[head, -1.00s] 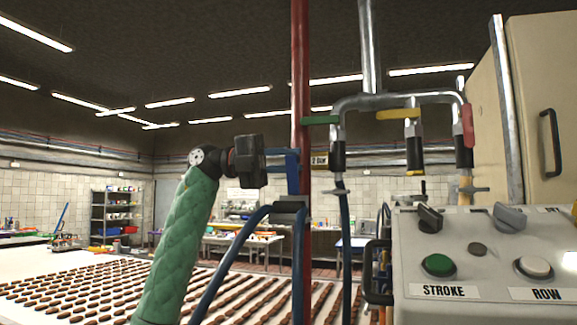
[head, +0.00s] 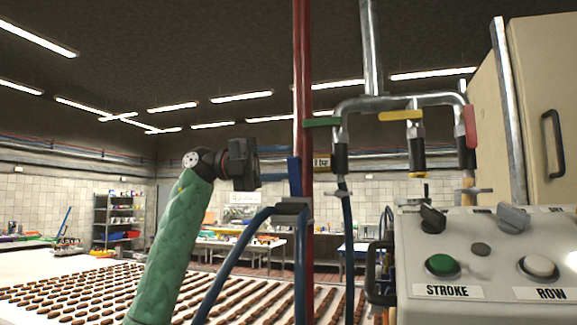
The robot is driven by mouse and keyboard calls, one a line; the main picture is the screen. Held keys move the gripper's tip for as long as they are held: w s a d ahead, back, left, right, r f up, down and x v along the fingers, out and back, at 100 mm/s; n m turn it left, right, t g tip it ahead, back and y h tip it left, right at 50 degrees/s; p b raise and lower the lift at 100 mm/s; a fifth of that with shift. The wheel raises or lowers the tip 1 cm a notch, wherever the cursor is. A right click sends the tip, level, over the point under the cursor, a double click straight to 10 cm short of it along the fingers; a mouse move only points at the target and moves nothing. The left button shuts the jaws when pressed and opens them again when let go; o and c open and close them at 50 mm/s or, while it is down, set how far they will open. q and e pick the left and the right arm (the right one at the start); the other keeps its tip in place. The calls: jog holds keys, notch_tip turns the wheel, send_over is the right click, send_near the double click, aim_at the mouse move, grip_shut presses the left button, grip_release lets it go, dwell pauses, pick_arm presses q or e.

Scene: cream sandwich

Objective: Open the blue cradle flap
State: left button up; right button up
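The blue cradle flap (head: 294,177) stands upright against the red pole, just above the grey cradle bracket (head: 292,206). A blue hose (head: 232,255) runs up to the bracket. My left gripper (head: 279,164), on the green-sleeved arm, comes in from the left. Its thin blue fingers point right, toward the flap, and stand apart from each other. The fingertips are at or beside the flap; I cannot tell whether they touch it. My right gripper is not in view.
A red pole (head: 303,80) rises behind the flap. Pipes with green, yellow (head: 401,115) and red valve levers hang to its right. A control box (head: 480,285) fills the lower right. A white belt with rows of brown pieces (head: 80,290) lies at lower left.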

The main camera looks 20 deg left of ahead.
pick_arm(q)
jog(key=a+b, duration=0.1)
jog(key=a, duration=0.4)
jog(key=shift+w+a, duration=0.1)
jog(key=shift+a, duration=0.25)
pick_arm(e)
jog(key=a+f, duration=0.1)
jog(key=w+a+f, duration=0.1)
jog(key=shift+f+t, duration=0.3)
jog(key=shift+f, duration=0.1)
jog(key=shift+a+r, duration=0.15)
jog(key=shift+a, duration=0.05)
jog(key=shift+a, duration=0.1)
